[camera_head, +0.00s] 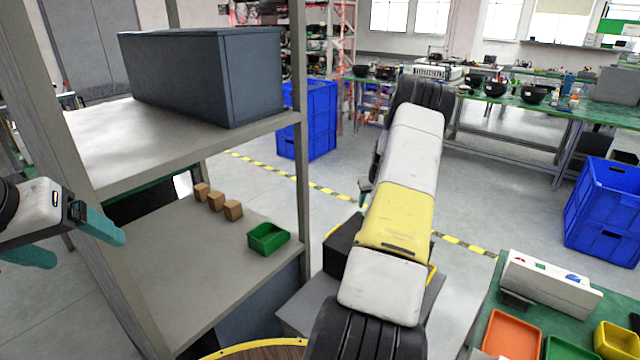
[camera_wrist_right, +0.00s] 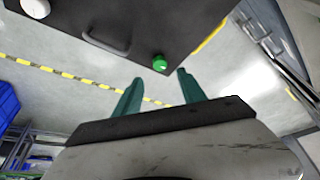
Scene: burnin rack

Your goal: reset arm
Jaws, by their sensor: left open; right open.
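My left gripper (camera_head: 75,236) shows at the left edge of the head view, its teal fingers apart and empty, in front of the grey rack's left post. My right arm (camera_head: 398,200), white and yellow, rises through the middle of the head view to the right of the rack; its gripper is mostly hidden behind the arm there. In the right wrist view my right gripper (camera_wrist_right: 156,92) has its two teal fingers spread with nothing between them. Beyond the fingertips is a dark panel (camera_wrist_right: 120,30) with a green knob (camera_wrist_right: 159,61) and a handle.
The rack's upper shelf (camera_head: 100,150) bears a dark box (camera_head: 205,75). Its lower shelf (camera_head: 200,290) holds several brown blocks (camera_head: 216,201) and a green bin (camera_head: 268,238). Blue crates (camera_head: 605,210) stand at right. A table at lower right bears an orange tray (camera_head: 512,335).

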